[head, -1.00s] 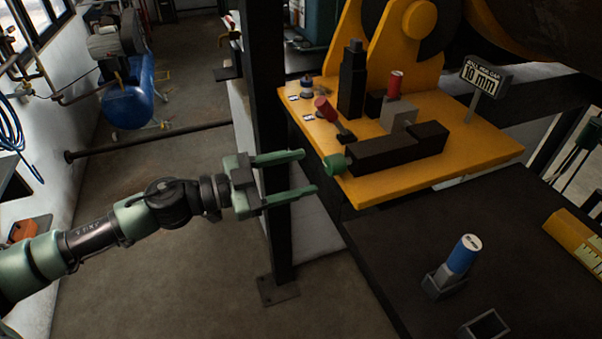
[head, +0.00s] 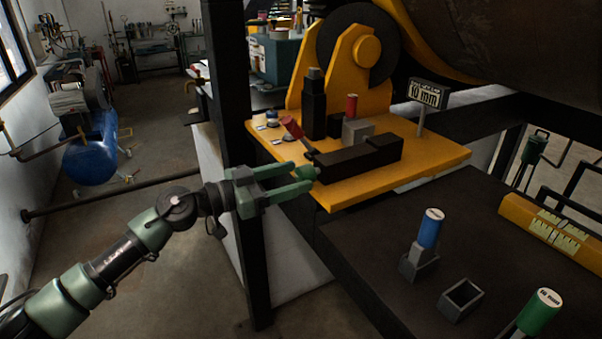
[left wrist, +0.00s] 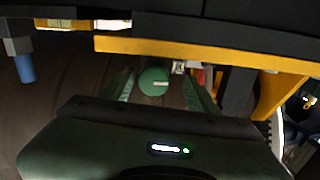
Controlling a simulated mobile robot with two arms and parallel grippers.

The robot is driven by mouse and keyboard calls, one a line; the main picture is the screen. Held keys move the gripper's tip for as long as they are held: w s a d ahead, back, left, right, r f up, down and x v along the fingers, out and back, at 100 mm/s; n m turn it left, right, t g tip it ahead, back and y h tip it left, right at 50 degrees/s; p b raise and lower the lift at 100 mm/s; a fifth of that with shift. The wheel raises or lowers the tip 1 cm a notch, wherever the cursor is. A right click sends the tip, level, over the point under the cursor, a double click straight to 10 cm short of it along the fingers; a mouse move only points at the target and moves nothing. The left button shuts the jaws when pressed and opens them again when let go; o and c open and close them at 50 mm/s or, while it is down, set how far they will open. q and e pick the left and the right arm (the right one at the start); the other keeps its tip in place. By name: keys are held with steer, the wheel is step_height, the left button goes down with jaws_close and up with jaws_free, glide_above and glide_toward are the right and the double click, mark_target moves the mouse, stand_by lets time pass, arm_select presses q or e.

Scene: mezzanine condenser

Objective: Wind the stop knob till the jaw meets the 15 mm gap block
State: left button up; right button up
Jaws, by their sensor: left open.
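The green stop knob (head: 307,173) is at the near left end of the dark slide body (head: 360,158) on the yellow plate. My left gripper (head: 301,178) is open, with its fingers reaching to either side of the knob. In the left wrist view the round knob (left wrist: 153,82) with a pale mark sits between the fingers; contact cannot be told. A red-topped block (head: 352,105) stands at the grey block (head: 357,131) on the plate. I cannot read its size or clearly make out the jaw gap. My right gripper is out of view.
A sign (head: 428,93) reads 10 mm. On the dark bench stand a blue cylinder (head: 430,230) in a holder, an empty holder (head: 460,300) and a green cylinder (head: 540,311). A black post (head: 232,100) stands behind my arm.

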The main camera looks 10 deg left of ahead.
mark_target(309, 173)
arm_select(q)
steer(key=shift+w+d+r, duration=0.2)
steer(key=shift+d, duration=0.4)
steer(key=shift+d+r, duration=0.1)
steer(key=shift+d, duration=0.2)
steer(key=shift+w+d, duration=0.15)
steer(key=shift+d, duration=0.05)
jaws_close()
steer(key=shift+r+m+p, duration=0.15)
steer(key=shift+m+p, duration=0.35)
steer(key=shift+p, duration=0.5)
steer(key=shift+m+p, duration=0.35)
steer(key=shift+m, duration=0.15)
steer(key=shift+m+p, duration=0.45)
steer(key=shift+m, duration=0.35)
steer(key=shift+f+m, duration=0.2)
steer(key=shift+m, duration=0.1)
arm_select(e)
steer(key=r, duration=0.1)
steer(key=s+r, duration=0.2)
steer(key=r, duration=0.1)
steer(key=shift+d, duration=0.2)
